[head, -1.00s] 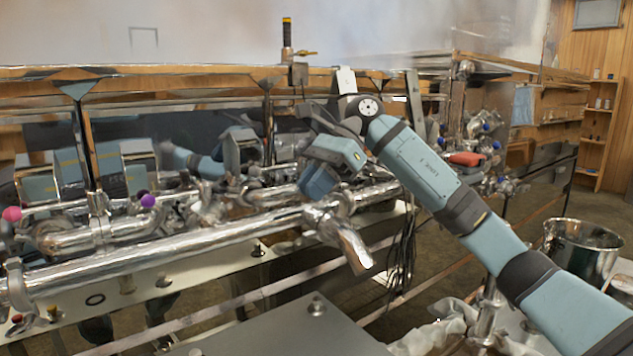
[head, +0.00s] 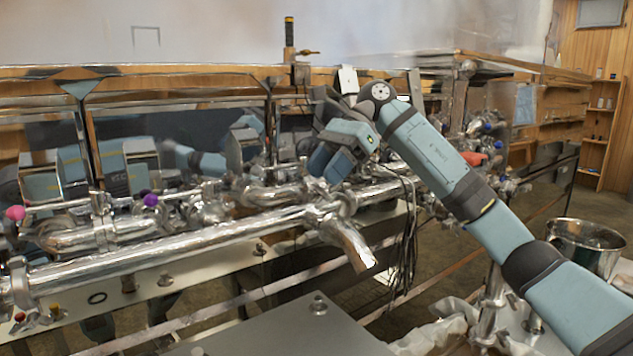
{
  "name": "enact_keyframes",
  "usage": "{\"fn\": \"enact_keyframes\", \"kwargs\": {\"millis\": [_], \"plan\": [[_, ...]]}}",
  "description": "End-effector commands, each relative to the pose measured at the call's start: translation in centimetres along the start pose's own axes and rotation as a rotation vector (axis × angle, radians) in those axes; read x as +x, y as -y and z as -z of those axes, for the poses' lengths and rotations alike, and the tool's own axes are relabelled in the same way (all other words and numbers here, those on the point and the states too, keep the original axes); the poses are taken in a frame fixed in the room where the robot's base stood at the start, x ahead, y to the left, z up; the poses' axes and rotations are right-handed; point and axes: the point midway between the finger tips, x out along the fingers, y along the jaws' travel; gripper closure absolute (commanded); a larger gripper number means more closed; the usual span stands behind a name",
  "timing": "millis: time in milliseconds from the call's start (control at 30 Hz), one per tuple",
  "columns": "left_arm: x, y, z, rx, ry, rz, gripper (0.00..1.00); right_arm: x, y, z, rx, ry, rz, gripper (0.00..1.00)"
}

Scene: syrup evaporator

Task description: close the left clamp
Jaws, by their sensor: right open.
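A long shiny steel pipe (head: 170,258) runs across the front of the evaporator. A pipe clamp (head: 322,213) sits at its right-hand joint, above a short angled spout (head: 352,245). Another clamp-like fitting (head: 18,285) wraps the pipe at the far left edge. I cannot tell for certain which is the left clamp, nor how far either is closed. My right gripper (head: 325,180) is open, with its blue-grey fingers pointing down just above the right-hand joint. I cannot see whether it touches the metal, and its fingers partly hide the fittings behind. My left gripper is not in view.
Valves with pink (head: 15,213) and purple (head: 150,200) knobs line the pipes at left. A flat grey surface (head: 285,335) lies in front. A steel bucket (head: 583,247) stands at right. Cables (head: 408,235) hang below the pipe end.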

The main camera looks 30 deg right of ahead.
Motion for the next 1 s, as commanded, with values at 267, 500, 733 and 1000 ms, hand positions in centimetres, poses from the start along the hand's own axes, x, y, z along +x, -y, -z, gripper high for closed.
{"fn": "enact_keyframes", "kwargs": {"millis": [267, 500, 733, 1000], "plan": [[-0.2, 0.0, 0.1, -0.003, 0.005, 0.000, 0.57, -6.7, 0.0, -0.2, 0.000, 0.001, 0.004, 0.58], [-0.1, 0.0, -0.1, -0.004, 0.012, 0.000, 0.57, -9.7, 0.0, -0.1, 0.000, 0.000, 0.001, 0.58], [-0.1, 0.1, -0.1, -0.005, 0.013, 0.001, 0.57, -10.2, 0.0, -0.1, -0.001, -0.001, 0.000, 0.58], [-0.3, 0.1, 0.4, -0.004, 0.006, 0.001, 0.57, -10.3, -0.1, -0.2, 0.003, -0.003, 0.002, 0.91]]}}
